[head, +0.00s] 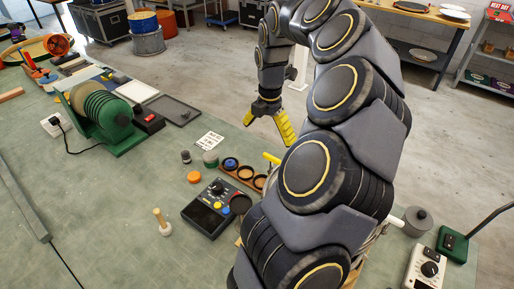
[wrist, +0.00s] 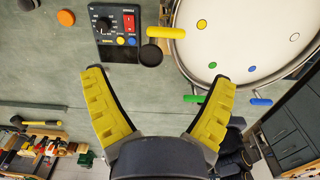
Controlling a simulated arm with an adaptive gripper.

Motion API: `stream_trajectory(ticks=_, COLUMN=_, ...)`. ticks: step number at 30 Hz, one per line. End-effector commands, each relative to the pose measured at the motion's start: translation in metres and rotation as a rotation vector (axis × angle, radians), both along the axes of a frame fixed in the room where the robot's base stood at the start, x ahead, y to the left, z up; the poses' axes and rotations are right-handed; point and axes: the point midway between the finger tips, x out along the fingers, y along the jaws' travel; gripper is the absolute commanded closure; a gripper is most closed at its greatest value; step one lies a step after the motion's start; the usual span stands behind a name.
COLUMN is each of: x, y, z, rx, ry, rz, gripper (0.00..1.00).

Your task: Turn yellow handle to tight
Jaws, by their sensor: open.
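The yellow handle (wrist: 166,32) sticks out sideways from the rim of a round white drum (wrist: 245,35) in the wrist view, near a yellow dot on the drumhead. A green handle (wrist: 194,99) and a blue handle (wrist: 261,101) are at the rim nearer my gripper. My gripper (wrist: 157,77) is open and empty, its yellow fingers apart from the yellow handle. In the head view my gripper (head: 268,132) hangs near the bench's far edge, and the yellow handle (head: 271,158) shows just left of my arm. My arm hides most of the drum there.
A black control box (head: 217,205) with knobs stands left of the drum. A green machine (head: 100,115) is farther left.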

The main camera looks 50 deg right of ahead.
Motion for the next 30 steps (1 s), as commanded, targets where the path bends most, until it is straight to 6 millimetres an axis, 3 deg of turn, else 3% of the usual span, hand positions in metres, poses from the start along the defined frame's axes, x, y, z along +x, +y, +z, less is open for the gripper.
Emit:
stream_trajectory(ticks=3, x=-0.008, y=-0.011, z=-0.006, rx=-0.002, ry=0.008, rz=0.024, gripper=0.14)
stream_trajectory(ticks=8, x=-0.008, y=-0.011, z=-0.018, rx=-0.001, ry=0.011, rz=0.030, gripper=0.14)
stream_trajectory(ticks=21, x=-0.007, y=-0.010, z=-0.080, rx=0.001, ry=0.010, rz=0.029, gripper=0.14)
stream_trajectory(ticks=29, x=-0.007, y=-0.010, z=-0.083, rx=-0.001, ry=0.008, rz=0.029, gripper=0.14)
stream_trajectory(ticks=30, x=-0.007, y=-0.010, z=-0.083, rx=-0.001, ry=0.008, rz=0.029, gripper=0.20)
